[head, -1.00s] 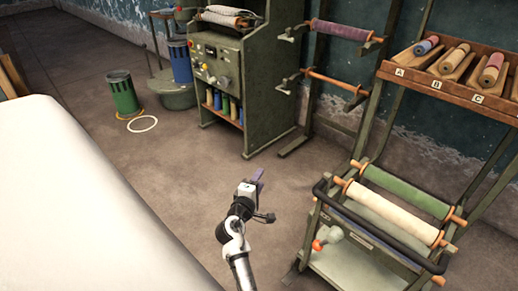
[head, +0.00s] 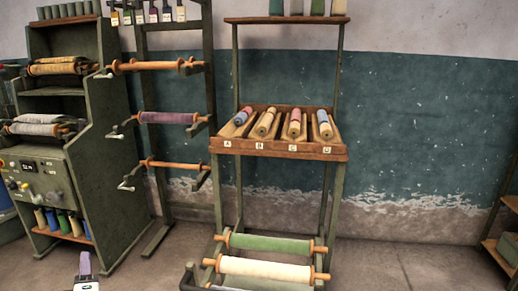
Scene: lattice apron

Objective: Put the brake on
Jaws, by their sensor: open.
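A cart (head: 215,248) with wooden-handled rolls stands at the bottom middle of the head view, cut off by the lower edge. A green roll (head: 270,243) and a cream roll (head: 265,267) lie across it. The lower part of the cart is out of frame, so no brake can be made out on it. My gripper (head: 85,263) shows at the bottom left, left of the cart and apart from it.
Behind the cart, a shelf (head: 280,148) holds several small rolls in labelled slots. A rack (head: 146,100) with cranked rolls stands left of it, then a green machine cabinet (head: 105,150) with knobs. Floor (head: 400,260) is clear right of the cart. Wooden shelving (head: 505,250) stands far right.

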